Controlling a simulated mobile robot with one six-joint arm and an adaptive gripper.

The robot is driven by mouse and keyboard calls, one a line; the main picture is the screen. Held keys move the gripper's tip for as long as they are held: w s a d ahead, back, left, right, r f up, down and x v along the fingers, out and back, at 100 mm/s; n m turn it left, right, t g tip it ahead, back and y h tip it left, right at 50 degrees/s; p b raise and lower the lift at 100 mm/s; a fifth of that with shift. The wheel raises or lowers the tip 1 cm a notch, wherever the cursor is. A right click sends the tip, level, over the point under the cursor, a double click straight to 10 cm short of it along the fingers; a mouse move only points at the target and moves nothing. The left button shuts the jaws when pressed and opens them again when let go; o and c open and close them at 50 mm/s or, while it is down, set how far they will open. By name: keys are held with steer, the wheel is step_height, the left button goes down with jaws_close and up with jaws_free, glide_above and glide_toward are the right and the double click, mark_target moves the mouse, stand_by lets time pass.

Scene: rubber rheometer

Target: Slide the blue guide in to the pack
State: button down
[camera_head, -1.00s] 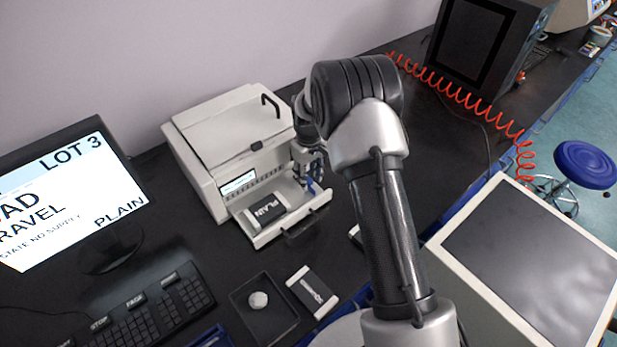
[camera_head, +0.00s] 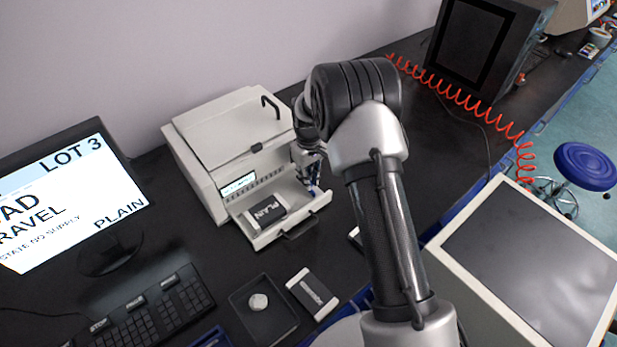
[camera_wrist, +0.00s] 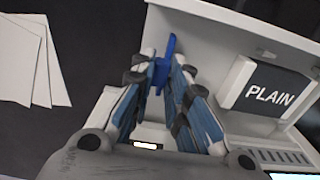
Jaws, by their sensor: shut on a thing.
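The blue guide (camera_wrist: 168,52) stands in the open drawer of the white machine, at the right end of the drawer in the head view. My gripper (camera_wrist: 163,68) is shut on the blue guide, with its fingers on either side of it. In the head view my gripper (camera_head: 312,180) reaches down into the drawer (camera_head: 290,228), and little of the guide shows. The pack (camera_head: 265,213), black and white and marked PLAIN, lies at the left of the drawer. The pack also shows at the right in the wrist view (camera_wrist: 272,92). A gap separates guide and pack.
The white machine (camera_head: 225,130) stands behind the drawer. A second black and white pack (camera_head: 312,292) and a dark tray (camera_head: 262,325) with a pale round piece lie in front. A monitor (camera_head: 70,200) and keyboard (camera_head: 140,315) are at left. White sheets (camera_wrist: 30,60) lie beside the drawer.

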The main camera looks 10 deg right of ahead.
steer(key=s+a, duration=0.1)
steer(key=a, duration=0.1)
steer(key=s+a, duration=0.1)
steer(key=a, duration=0.1)
steer(key=s+a+p, duration=0.1)
steer(key=a, duration=0.1)
steer(key=shift+a, duration=0.1)
stand_by(0.3)
steer(key=c, duration=1.6)
jaws_free()
steer(key=shift+o, duration=0.2)
